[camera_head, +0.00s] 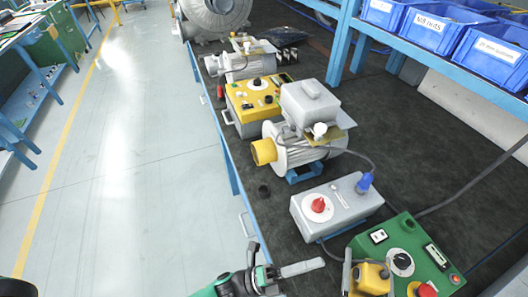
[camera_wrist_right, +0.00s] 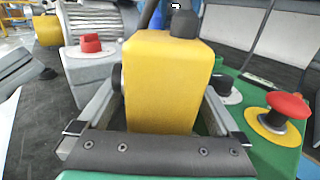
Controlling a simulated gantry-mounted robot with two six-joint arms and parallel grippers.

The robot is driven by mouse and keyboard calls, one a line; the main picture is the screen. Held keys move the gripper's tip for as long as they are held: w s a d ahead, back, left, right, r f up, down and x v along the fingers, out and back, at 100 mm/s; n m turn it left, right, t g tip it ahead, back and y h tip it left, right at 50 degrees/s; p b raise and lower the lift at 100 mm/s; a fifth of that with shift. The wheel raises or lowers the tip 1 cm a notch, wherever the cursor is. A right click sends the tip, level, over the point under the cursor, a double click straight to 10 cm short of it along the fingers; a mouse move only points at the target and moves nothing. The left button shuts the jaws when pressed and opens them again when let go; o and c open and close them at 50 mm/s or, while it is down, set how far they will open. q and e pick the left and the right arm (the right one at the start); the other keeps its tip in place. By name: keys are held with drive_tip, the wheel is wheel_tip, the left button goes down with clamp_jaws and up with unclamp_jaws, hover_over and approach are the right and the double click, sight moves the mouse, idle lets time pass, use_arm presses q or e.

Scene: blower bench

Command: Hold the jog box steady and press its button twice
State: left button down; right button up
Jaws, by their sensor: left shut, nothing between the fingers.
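The yellow jog box (camera_head: 371,277) is at the bottom of the head view, in front of the green control panel. In the right wrist view the jog box (camera_wrist_right: 165,80) stands upright between the fingers of my right gripper (camera_wrist_right: 163,100), which appears shut on it. It has a black fitting on top. A dark round part shows at its left side; I cannot tell whether this is the button. My left gripper (camera_head: 302,268) is shut and empty, to the left of the jog box and apart from it. Its grey fingers (camera_wrist_right: 18,70) also show at the left of the right wrist view.
The green panel (camera_head: 408,242) has a dial and a red mushroom button (camera_wrist_right: 286,106). A grey box (camera_head: 335,207) with a red knob lies behind the grippers. A motor (camera_head: 300,145), a yellow box (camera_head: 254,98) and blue bins (camera_head: 430,27) are further back. Dark mat lies between.

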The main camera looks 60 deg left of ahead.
drive_tip(key=shift+s, duration=0.1)
drive_tip(key=v, duration=1.2)
